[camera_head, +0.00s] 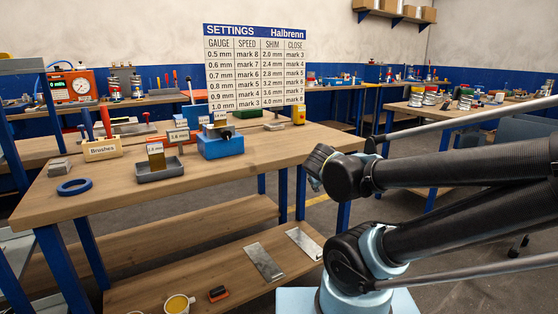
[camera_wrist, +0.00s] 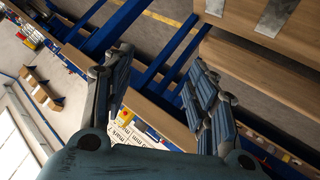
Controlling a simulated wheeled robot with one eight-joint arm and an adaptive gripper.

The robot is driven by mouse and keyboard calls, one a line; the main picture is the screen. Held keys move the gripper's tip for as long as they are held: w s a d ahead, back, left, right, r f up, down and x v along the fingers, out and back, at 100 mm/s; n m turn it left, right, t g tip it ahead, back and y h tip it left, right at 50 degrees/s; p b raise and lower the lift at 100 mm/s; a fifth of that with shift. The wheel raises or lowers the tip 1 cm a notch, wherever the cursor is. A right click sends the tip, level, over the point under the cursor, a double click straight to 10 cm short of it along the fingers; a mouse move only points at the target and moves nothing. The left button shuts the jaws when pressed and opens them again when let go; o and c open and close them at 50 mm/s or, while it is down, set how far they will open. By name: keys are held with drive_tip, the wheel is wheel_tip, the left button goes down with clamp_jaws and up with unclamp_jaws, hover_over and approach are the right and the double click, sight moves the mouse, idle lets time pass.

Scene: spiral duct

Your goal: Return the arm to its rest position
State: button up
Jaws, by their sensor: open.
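My arm (camera_head: 450,170) reaches in from the right in the head view, folded, with its dark links one above the other in front of the workbench's right end. My gripper (camera_wrist: 158,75) shows in the wrist view with its two fingers spread wide apart. Nothing is between the fingers. In the head view the gripper is mostly hidden behind the arm's joint, so its distance from the bench cannot be told well.
The wooden workbench (camera_head: 110,200) holds a blue ring (camera_head: 74,187), a grey tray (camera_head: 160,172), a brushes box (camera_head: 102,149) and a blue block (camera_head: 220,145). A settings board (camera_head: 255,65) stands behind. Metal plates (camera_head: 264,262) lie on the lower shelf. Floor is clear between benches.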

drive_tip(key=s+d+f+m+g+y, duration=0.1)
drive_tip(key=s+f+g, duration=0.3)
drive_tip(key=s, duration=0.3)
drive_tip(key=s+d+f+m+g+y, duration=0.1)
drive_tip(key=s+f+g, duration=0.3)
drive_tip(key=s, duration=0.4)
drive_tip(key=shift+s+d+f+m+y, duration=0.2)
drive_tip(key=shift+d+f+m+y, duration=0.1)
drive_tip(key=shift+d+f+m, duration=0.35)
drive_tip(key=shift+r, duration=0.1)
